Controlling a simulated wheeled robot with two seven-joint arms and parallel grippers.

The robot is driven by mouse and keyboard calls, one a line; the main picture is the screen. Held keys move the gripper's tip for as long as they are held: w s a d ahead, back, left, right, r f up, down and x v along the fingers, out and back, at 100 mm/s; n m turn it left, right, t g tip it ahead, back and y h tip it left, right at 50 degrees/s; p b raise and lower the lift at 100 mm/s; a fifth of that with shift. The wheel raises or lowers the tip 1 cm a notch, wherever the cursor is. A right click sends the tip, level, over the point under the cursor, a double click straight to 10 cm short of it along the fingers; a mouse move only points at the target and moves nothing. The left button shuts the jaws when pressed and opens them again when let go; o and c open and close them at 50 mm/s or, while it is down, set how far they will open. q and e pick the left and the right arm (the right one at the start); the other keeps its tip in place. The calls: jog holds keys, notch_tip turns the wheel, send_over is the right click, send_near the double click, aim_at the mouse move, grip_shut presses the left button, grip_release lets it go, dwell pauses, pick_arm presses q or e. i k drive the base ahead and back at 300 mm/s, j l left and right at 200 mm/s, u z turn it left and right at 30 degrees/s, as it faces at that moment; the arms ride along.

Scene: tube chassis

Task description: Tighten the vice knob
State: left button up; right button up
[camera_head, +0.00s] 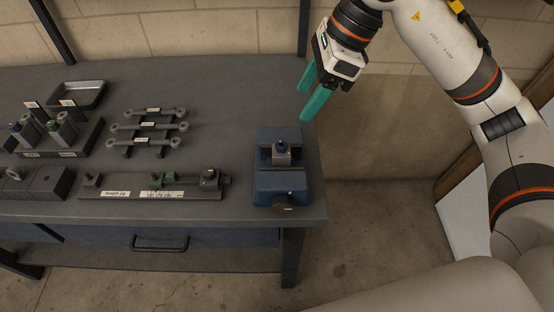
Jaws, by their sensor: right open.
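A blue vice (284,178) stands near the right end of the dark workbench. The dark vice knob (283,205) sticks out at the vice's front, near the bench's front edge. My right gripper (305,104) has two green fingers, spread apart and empty. It hangs above and behind the vice, near the bench's right edge, apart from the vice and the knob. My left gripper is not in this view.
The workbench (235,100) holds a length jig (130,194) left of the vice, a rack of wrenches (148,128), a holder with small parts (62,150) and a black tray (80,95). The bench top behind the vice is clear. Open floor (375,220) lies right of the bench.

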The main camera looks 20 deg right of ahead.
aim_at(280, 203)
jog(key=k+j, duration=0.2)
jog(key=j, duration=0.2)
jog(key=k+j, duration=0.15)
jog(key=j, duration=0.25)
jog(key=k+j+z, duration=0.1)
jog(key=j, duration=0.3)
jog(key=k+j, duration=0.05)
jog(key=k, duration=0.05)
